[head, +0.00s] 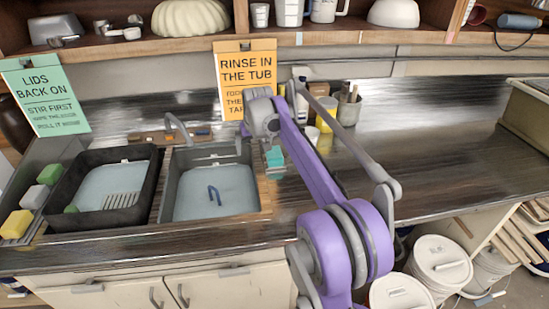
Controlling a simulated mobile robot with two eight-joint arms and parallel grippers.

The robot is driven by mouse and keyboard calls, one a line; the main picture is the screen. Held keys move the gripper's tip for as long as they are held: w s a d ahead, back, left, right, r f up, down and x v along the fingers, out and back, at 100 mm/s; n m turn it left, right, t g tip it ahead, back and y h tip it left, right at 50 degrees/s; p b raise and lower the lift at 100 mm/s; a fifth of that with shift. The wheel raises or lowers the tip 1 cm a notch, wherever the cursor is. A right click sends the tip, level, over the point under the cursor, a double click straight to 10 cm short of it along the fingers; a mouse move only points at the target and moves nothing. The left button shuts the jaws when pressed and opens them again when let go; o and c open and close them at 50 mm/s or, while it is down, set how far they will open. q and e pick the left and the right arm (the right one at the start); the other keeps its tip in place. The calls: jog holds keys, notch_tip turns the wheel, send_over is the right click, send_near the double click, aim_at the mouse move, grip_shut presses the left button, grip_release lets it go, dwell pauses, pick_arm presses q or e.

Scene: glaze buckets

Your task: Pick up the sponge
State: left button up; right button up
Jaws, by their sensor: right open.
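Three block-shaped sponges lie in a row on the ledge left of the dark tub: a yellow sponge (16,224) nearest, a pale grey sponge (34,197) in the middle and a green sponge (49,174) farthest. My purple right arm rises from the bottom, and my right gripper (262,118) is at its grey end, above the back right corner of the sink. It is small here and partly hidden by its own arm. It is open, well to the right of the sponges and apart from them. My left gripper is out of view.
A faucet (178,124) stands behind. The right counter (440,130) is largely clear.

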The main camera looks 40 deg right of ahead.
jog(key=shift+m, duration=0.8)
jog(key=w+d+f, duration=0.1)
jog(key=d, duration=0.3)
jog(key=w+d+f, duration=0.1)
jog(key=w+d, duration=0.1)
jog(key=d, duration=0.1)
jog(key=w+d+f, duration=0.1)
jog(key=d+f, duration=0.1)
jog(key=d, duration=0.2)
jog(key=shift+w+d, duration=0.3)
jog(key=shift+d+f+g, duration=0.25)
jog(key=shift+f+g, duration=0.05)
jog(key=x, duration=0.4)
jog(key=shift+w+d+f, duration=0.1)
jog(key=shift+w+f, duration=0.1)
jog(key=shift+f, duration=0.05)
jog(key=x, duration=0.5)
jog(key=shift+d+f, duration=0.3)
jog(key=shift+d, duration=0.05)
jog(key=shift+f, duration=0.25)
jog(key=c, duration=1.2)
